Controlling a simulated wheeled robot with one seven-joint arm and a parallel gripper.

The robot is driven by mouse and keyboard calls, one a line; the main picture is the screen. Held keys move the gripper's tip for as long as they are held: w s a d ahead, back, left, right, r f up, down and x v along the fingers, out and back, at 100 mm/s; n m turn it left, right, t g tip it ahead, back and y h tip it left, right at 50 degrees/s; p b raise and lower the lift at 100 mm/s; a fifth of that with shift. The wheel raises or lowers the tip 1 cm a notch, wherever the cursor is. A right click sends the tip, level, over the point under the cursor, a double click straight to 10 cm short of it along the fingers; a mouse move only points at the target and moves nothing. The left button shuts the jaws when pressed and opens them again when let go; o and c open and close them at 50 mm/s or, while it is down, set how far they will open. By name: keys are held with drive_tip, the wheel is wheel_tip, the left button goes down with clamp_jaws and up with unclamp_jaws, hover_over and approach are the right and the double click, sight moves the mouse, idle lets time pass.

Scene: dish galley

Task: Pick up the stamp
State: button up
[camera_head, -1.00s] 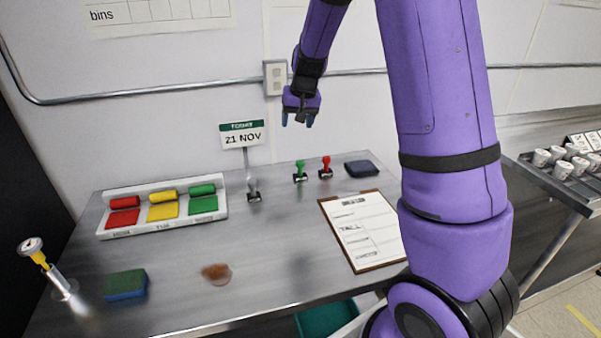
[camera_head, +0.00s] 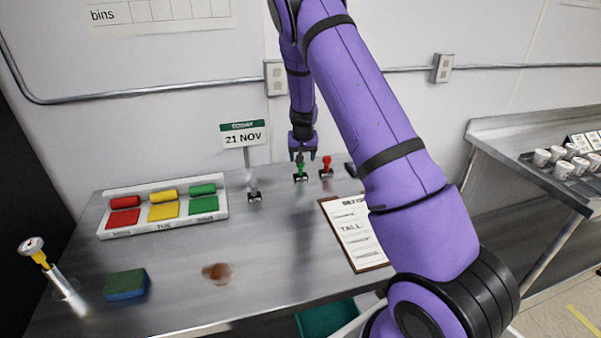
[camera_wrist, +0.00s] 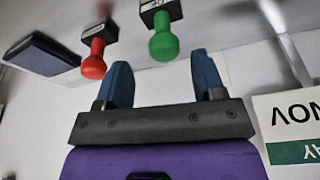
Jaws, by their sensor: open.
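Three stamps stand in a row near the back of the steel counter. The green stamp (camera_head: 300,172) is below my gripper (camera_head: 302,156), and the red stamp (camera_head: 326,168) is just to its right. A grey stamp (camera_head: 253,190) stands further left. In the wrist view, the green stamp's knob (camera_wrist: 163,45) shows ahead of and between the two blue fingers of my gripper (camera_wrist: 163,75). The red stamp (camera_wrist: 95,60) is left of the left finger. The fingers are apart with nothing between them.
A dark ink pad (camera_wrist: 42,54) lies beyond the red stamp. A clipboard (camera_head: 355,232), a tray of coloured blocks (camera_head: 160,226), a sponge (camera_head: 126,284) and a brown stain (camera_head: 217,272) are on the counter.

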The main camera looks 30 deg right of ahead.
sight(301, 170)
drive_tip(key=shift+a+x, duration=0.1)
drive_tip(key=shift+x, duration=1.25)
drive_tip(key=shift+a+x, duration=0.15)
drive_tip(key=shift+x, duration=1.2)
drive_tip(key=shift+w, duration=0.1)
drive_tip(key=c, duration=1)
